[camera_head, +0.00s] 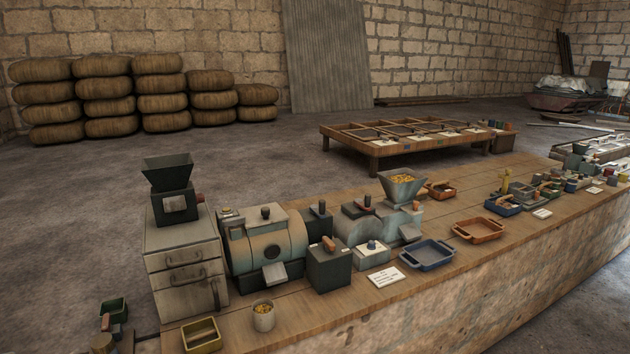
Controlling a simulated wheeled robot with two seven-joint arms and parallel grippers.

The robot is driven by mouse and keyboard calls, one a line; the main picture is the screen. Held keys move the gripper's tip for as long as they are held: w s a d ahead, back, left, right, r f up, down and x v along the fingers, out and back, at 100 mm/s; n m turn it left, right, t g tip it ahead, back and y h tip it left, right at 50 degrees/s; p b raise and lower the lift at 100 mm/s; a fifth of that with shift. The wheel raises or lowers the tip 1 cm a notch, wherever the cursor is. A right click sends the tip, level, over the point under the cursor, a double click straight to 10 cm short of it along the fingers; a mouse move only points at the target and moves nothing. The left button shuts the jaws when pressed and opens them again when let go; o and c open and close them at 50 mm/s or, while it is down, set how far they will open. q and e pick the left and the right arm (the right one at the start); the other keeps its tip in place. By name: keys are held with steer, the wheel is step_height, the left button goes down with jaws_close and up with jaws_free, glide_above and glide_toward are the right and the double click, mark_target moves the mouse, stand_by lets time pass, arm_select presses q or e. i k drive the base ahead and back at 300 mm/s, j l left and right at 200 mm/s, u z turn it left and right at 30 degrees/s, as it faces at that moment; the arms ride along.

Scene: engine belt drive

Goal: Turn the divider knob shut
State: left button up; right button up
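Neither of my grippers is in view. Several small knobs show on the machines on the long wooden bench, and I cannot tell which is the divider knob. A dark knob (265,212) tops the beige drum machine (270,248). A dark box (329,268) beside it carries an orange-brown handle (328,243). A pale box (371,257) with a white label in front has a small blue-grey knob (372,244). Whether any knob is open or shut is too small to tell.
The wooden bench (462,268) also holds a grey cabinet with a dark hopper (167,175), a grain-filled cup (264,316), a blue tray (428,254) and an orange tray (478,230). A low frame table (375,151) and stacked sacks stand behind. Open floor lies between.

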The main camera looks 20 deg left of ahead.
mark_target(200, 198)
steer(key=i+l+z, duration=0.25)
steer(key=z, duration=0.15)
steer(key=i+l+z, duration=0.1)
steer(key=i+z, duration=0.2)
steer(key=z, duration=0.15)
steer(key=i+z, duration=0.6)
steer(key=z, duration=0.25)
steer(key=i+u, duration=0.15)
steer(key=u, duration=3.55)
